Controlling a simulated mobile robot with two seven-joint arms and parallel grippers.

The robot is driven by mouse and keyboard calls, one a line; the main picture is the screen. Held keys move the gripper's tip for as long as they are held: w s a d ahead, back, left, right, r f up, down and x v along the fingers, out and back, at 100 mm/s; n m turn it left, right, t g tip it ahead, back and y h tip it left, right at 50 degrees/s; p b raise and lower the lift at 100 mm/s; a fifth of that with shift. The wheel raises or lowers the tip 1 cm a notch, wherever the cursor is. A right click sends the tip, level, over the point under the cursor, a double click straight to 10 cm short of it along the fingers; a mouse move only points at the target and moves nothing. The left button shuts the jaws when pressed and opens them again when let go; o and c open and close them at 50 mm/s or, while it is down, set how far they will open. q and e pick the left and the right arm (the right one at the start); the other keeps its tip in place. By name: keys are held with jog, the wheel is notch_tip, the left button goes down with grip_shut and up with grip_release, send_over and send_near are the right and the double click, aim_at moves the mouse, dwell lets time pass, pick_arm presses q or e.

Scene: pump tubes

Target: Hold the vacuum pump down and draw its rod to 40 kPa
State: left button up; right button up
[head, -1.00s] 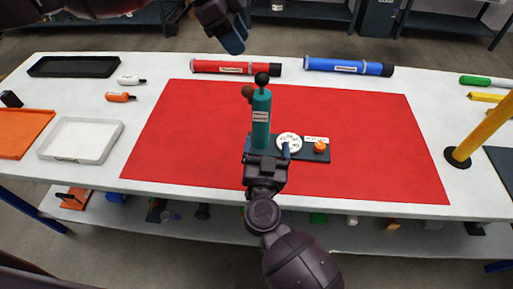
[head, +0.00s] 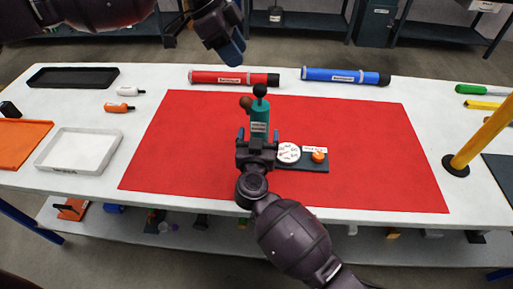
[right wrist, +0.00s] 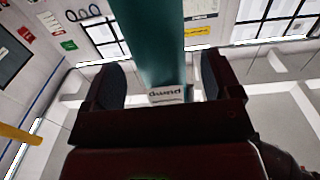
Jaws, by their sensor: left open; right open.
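The vacuum pump's teal upright cylinder (head: 260,116) stands on the red mat, topped by a black ball knob (head: 260,90). A brown ball (head: 246,102) is beside its top. A round white dial (head: 288,152) and an orange knob (head: 318,156) sit on the dark base (head: 316,167). My right gripper (head: 258,135) is open, with its fingers on either side of the cylinder. In the right wrist view, the cylinder (right wrist: 155,45) rises between the two spread fingers; contact cannot be told. My left gripper (head: 236,52) is open and empty, above and behind the pump.
The red mat (head: 360,150) is clear around the pump. A red tube (head: 235,79) and a blue tube (head: 346,76) lie behind it. A white tray (head: 80,150) is at the left. A yellow post (head: 487,133) on a black base stands at the right.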

jog(key=shift+w, duration=1.55)
jog(key=shift+c, duration=0.3)
